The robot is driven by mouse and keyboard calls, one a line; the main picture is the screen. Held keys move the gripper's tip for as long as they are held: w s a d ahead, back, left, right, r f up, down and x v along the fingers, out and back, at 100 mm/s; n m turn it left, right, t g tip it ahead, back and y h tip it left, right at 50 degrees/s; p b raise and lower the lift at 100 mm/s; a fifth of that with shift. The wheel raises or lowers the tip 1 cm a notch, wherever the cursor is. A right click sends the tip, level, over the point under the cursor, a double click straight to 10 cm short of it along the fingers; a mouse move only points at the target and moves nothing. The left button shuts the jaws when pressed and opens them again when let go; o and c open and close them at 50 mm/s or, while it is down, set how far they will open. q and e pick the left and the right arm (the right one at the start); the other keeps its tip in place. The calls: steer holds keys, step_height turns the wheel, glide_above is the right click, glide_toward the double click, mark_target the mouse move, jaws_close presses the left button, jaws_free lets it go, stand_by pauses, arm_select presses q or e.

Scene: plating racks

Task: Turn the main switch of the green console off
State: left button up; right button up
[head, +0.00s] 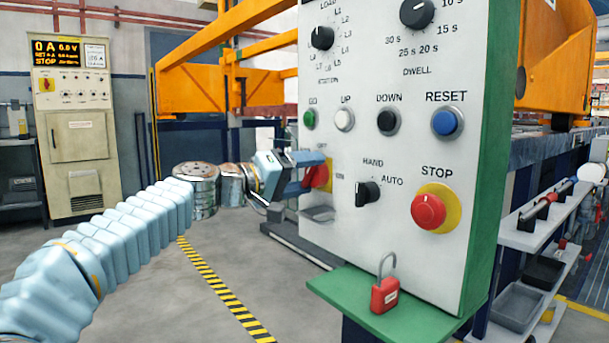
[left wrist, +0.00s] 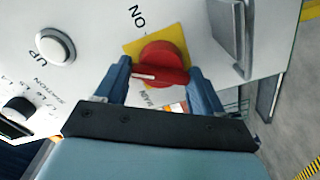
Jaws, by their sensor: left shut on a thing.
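The green console (head: 483,170) has a white front panel. My left gripper (head: 309,175) reaches in from the left and is shut on this knob. In the left wrist view the fingers (left wrist: 160,68) stand on either side of the red knob (left wrist: 165,52). A white mark on the knob points left there, toward the UP button's side; ON stands above the plate. My right gripper is not in view.
The panel carries a green GO button (head: 310,119), a HAND/AUTO selector (head: 367,193) and a red STOP button (head: 428,211). A red padlock (head: 385,293) stands on the green shelf (head: 425,322). A grey bracket (head: 317,214) sits below the switch. The floor to the left is open.

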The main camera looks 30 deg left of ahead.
arm_select(q)
steer(key=n+p, duration=0.1)
steer(key=n, duration=0.5)
steer(key=shift+f, duration=0.15)
steer(key=shift+n, duration=0.3)
steer(key=o, duration=0.7)
steer(key=shift+a, duration=0.1)
steer(key=v, duration=1.3)
steer(key=shift+s+a+f+b, duration=0.1)
steer(key=shift+s+a+b, duration=0.05)
steer(key=shift+s+b, duration=0.2)
